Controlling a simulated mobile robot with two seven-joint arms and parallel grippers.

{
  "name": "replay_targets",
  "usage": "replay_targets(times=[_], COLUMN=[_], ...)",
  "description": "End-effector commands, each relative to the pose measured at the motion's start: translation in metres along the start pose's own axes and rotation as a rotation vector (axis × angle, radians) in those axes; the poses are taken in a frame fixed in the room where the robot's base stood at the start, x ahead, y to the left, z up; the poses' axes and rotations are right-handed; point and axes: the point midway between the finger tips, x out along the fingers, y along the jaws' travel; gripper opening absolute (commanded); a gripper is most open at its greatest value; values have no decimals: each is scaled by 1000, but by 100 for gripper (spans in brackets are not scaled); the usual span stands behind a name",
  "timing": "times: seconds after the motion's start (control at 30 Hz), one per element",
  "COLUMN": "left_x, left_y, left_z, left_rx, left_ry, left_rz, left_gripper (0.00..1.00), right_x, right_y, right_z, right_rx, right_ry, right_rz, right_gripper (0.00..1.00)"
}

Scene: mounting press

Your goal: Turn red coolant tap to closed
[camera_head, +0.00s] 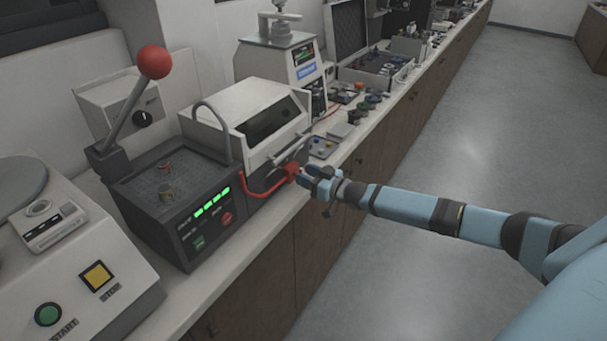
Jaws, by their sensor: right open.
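The red coolant tap (291,171) sits at the front lower right of a white machine with a dark window, at the end of a red hose (262,192). My right gripper (306,177) is at the tap from the right, its fingers open and very close to it. The fingers partly cover the tap, and I cannot tell whether they touch it or which way its handle points. My left gripper is not in view.
The white machine (215,103) stands behind a dark press unit (160,185) with a red-balled lever (154,62). A white console (75,255) is at lower left. Small parts and trays crowd the counter beyond. The floor (450,150) to the right is clear.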

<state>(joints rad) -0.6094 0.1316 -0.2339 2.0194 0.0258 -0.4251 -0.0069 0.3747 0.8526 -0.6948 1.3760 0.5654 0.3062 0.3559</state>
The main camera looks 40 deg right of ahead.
Motion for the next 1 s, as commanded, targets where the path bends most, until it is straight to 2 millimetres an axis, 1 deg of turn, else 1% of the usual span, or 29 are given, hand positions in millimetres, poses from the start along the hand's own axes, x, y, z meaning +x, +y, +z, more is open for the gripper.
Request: replay_targets(times=[0.03, 0.2, 0.47, 0.5, 0.57, 0.6, 0.67, 1.0], left_x=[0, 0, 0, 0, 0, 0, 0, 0], left_y=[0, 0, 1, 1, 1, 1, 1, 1], left_z=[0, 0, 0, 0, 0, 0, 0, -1], left_rx=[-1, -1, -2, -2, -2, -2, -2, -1], left_ry=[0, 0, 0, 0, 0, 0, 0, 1], left_rz=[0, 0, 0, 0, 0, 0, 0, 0], left_gripper=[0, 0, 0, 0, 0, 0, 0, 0], right_x=[6, 13, 14, 14, 14, 13, 13, 13], right_y=[0, 0, 0, 0, 0, 0, 0, -1], right_z=[-1, -1, 0, 0, 0, 0, 0, 0], right_rx=[-1, -1, -1, -1, -1, -1, -1, -34], right_ry=[2, 1, 0, 0, 0, 0, 0, 0], right_rz=[0, 0, 0, 0, 0, 0, 0, 0], right_gripper=[44, 44, 44, 35, 21, 12, 0, 0])
